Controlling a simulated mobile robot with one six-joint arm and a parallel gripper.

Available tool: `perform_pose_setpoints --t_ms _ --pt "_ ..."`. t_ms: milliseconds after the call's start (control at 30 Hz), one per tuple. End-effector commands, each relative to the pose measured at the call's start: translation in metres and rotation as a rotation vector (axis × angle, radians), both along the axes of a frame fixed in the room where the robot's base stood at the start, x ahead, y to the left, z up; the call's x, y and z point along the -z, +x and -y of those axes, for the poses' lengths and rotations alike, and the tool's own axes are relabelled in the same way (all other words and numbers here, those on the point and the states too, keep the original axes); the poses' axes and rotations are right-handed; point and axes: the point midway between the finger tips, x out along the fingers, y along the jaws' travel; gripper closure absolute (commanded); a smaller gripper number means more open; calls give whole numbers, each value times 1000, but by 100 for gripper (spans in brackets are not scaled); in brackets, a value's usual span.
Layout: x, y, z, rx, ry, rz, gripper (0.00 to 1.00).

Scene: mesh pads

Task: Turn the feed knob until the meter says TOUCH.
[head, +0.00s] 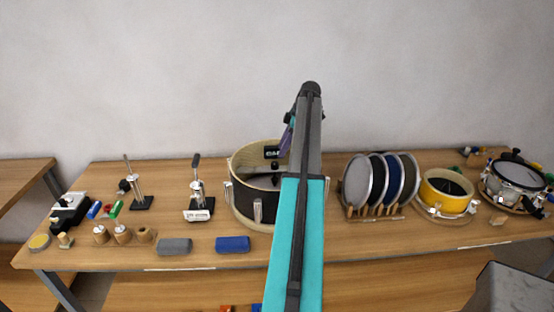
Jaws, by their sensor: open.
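A small dark display with pale lettering (271,152) shows inside the large drum shell (242,200); it may be the meter, but its full reading is too small and partly covered. I cannot make out the feed knob; my arm covers the right part of the drum. My gripper (286,143) is partly visible as a purple and teal piece beside my arm, over the drum's inside. It is open, and its fingertips are mostly hidden. I cannot tell whether it touches anything.
The drum stands on a long wooden table (340,257). Left of it are a lever press (199,200), a stand (137,190) and grey and blue blocks. Right of it are a rack of discs (356,184), a yellow drum (442,198) and a snare drum (515,177).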

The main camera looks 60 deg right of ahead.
Motion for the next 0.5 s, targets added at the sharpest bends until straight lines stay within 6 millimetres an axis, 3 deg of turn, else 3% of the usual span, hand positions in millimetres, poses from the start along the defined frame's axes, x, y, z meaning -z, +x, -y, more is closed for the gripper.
perform_pose_setpoints --t_ms 500 --pt "55 19 -12 1 1 -1 55"
